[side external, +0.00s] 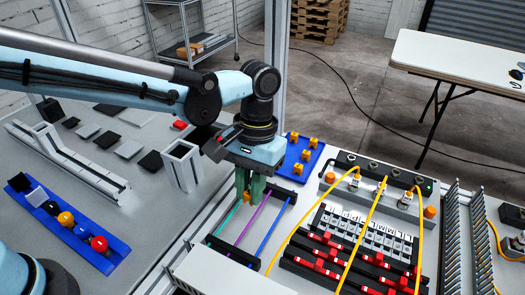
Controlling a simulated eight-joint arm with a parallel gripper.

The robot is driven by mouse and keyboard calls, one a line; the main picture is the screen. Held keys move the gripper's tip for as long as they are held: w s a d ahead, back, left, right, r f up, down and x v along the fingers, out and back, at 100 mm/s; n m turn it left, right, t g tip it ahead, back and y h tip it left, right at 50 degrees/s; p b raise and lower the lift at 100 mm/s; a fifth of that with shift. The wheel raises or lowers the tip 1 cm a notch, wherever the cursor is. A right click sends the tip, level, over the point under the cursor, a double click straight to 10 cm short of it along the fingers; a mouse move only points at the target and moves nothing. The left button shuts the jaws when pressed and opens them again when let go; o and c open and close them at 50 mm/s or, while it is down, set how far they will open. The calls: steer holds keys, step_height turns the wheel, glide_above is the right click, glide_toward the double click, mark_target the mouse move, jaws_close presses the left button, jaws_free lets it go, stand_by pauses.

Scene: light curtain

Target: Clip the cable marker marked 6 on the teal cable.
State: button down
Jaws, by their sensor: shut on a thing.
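My gripper (248,190) points down over a small black frame (237,257) that holds three stretched cables. Its green fingers are shut on a small yellow cable marker (246,198), whose lower part shows between the fingertips. No number on it can be read. The teal cable (225,219) is the left one, just left of and below the fingers. The purple cable (254,216) is in the middle and the blue cable (270,232) is on the right.
A blue tray (288,170) with several yellow markers lies behind the frame. To the right are red-switched black blocks (325,255), a lettered white block (350,228) and yellow cables (362,235). An aluminium post stands behind my arm. A blue rack with balls (75,232) is at left.

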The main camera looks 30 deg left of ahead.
steer(key=r, duration=0.1)
glide_above(221, 228)
steer(key=shift+w+f, duration=0.15)
steer(key=shift+f, duration=1.2)
steer(key=shift+w+f, duration=0.15)
steer(key=shift+f, duration=1.2)
steer(key=shift+f, duration=0.95)
stand_by(1.4)
steer(key=c, duration=1)
jaws_free()
steer(key=shift+o, duration=0.2)
steer(key=shift+r, duration=0.1)
step_height(221, 228, up, 7)
steer(key=shift+r, duration=0.15)
steer(key=shift+a, duration=0.15)
